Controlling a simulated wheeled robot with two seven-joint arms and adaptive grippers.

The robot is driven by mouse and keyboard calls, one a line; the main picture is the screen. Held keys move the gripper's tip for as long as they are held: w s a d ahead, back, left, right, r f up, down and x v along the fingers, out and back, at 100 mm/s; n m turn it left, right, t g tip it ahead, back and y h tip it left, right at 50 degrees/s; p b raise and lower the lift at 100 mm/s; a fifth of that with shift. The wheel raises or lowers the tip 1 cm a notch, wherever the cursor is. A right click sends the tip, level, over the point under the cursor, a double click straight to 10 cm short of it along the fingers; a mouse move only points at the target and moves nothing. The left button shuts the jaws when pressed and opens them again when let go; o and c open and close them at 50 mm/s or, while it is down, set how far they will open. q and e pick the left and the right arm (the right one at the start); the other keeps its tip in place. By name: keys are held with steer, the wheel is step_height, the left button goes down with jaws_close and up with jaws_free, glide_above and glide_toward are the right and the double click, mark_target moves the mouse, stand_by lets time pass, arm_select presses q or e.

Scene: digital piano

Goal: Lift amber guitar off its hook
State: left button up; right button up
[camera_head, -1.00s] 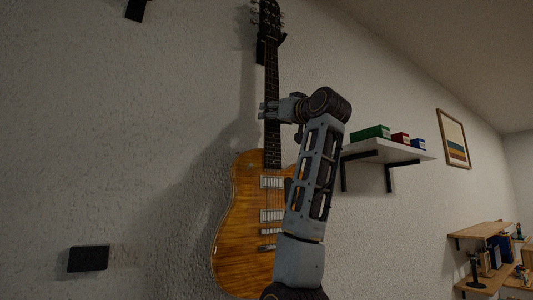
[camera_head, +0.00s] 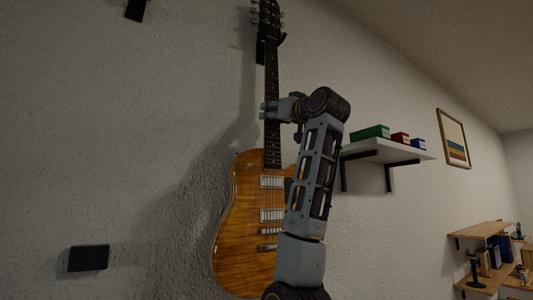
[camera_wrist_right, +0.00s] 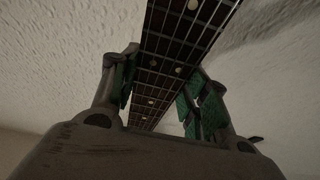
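The amber guitar (camera_head: 240,240) hangs upright against the wall in the head view, its headstock at the black wall hook (camera_head: 261,52). My right gripper (camera_head: 268,110) is at the middle of the dark neck, above the body. In the right wrist view the guitar neck (camera_wrist_right: 160,80) passes between the two green-padded fingers of my right gripper (camera_wrist_right: 158,92). The pads lie against both edges of the neck, so the gripper looks shut on it. My right forearm hides part of the body's right side. My left gripper is not in view.
A white shelf (camera_head: 400,153) with green, red and blue boxes is on the wall right of my arm. A framed picture (camera_head: 453,138) and wooden shelves (camera_head: 483,229) are farther right. A black wall block (camera_head: 88,258) is at lower left. The wall left of the guitar is mostly bare.

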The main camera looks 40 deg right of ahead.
jaws_close()
steer(key=shift+s+r, duration=0.15)
steer(key=shift+r, duration=0.05)
steer(key=shift+d+r, duration=0.1)
steer(key=shift+r, duration=0.95)
steer(key=shift+s, duration=0.15)
stand_by(0.5)
steer(key=s+a+b, duration=0.1)
steer(key=s+b, duration=0.2)
steer(key=s, duration=0.8)
steer(key=shift+s+a, duration=0.2)
steer(key=shift+s, duration=0.05)
stand_by(2.0)
stand_by(0.3)
